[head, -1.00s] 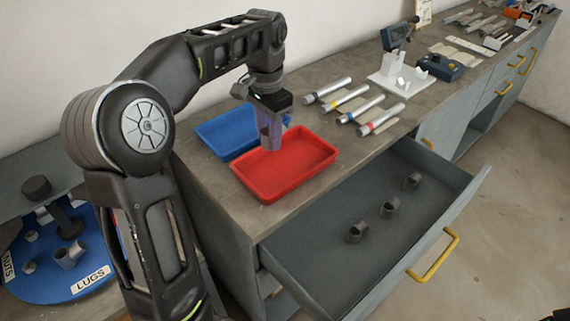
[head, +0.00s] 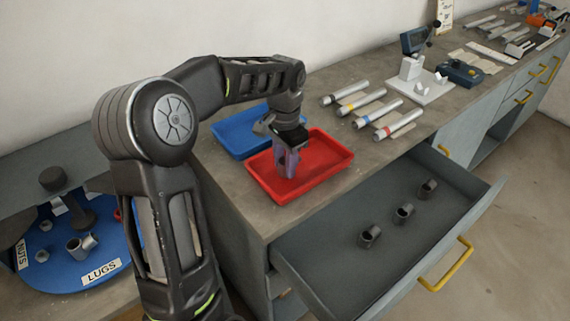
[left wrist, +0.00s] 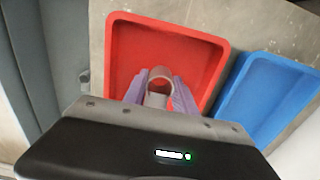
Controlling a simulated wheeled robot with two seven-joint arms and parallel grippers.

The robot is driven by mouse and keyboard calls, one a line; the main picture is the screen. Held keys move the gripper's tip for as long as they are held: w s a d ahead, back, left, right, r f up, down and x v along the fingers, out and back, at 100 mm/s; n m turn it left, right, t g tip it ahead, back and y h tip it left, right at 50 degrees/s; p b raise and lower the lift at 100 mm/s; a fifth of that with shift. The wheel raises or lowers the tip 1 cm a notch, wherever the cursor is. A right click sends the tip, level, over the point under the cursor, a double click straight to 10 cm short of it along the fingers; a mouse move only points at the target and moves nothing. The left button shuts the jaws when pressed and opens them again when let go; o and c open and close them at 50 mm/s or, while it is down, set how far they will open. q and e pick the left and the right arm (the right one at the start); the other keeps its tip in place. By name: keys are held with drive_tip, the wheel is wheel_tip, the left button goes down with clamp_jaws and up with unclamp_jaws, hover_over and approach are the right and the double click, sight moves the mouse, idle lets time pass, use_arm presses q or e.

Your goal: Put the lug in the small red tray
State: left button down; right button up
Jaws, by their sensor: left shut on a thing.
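The small red tray (head: 333,157) lies on the workbench near its front edge; it also shows in the left wrist view (left wrist: 206,52). My left gripper (head: 289,168) points down over the tray. In the left wrist view its purple fingers (left wrist: 160,92) are shut on a grey ring-shaped lug (left wrist: 160,75). The lug is over the tray's inside; I cannot tell whether it touches the floor of the tray. In the head view the fingers and wrist hide the lug. My right gripper is not in view.
A blue tray (head: 231,142) sits beside the red one. An open drawer (head: 345,262) in front holds several grey lugs (head: 404,213). Tubes with coloured bands (head: 366,103) lie right of the trays. A blue turntable labelled LUGS (head: 60,275) stands at lower left.

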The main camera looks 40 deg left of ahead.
use_arm(q)
drive_tip(key=shift+f, duration=0.45)
drive_tip(key=shift+f, duration=0.1)
drive_tip(key=c, duration=1)
unclamp_jaws()
drive_tip(key=shift+r, duration=0.2)
wheel_tip(320, 180, up, 8)
drive_tip(key=shift+r, duration=0.2)
wheel_tip(320, 180, up, 4)
drive_tip(key=shift+f+p, duration=0.2)
drive_tip(key=shift+p, duration=1.05)
drive_tip(key=shift+f, duration=0.1)
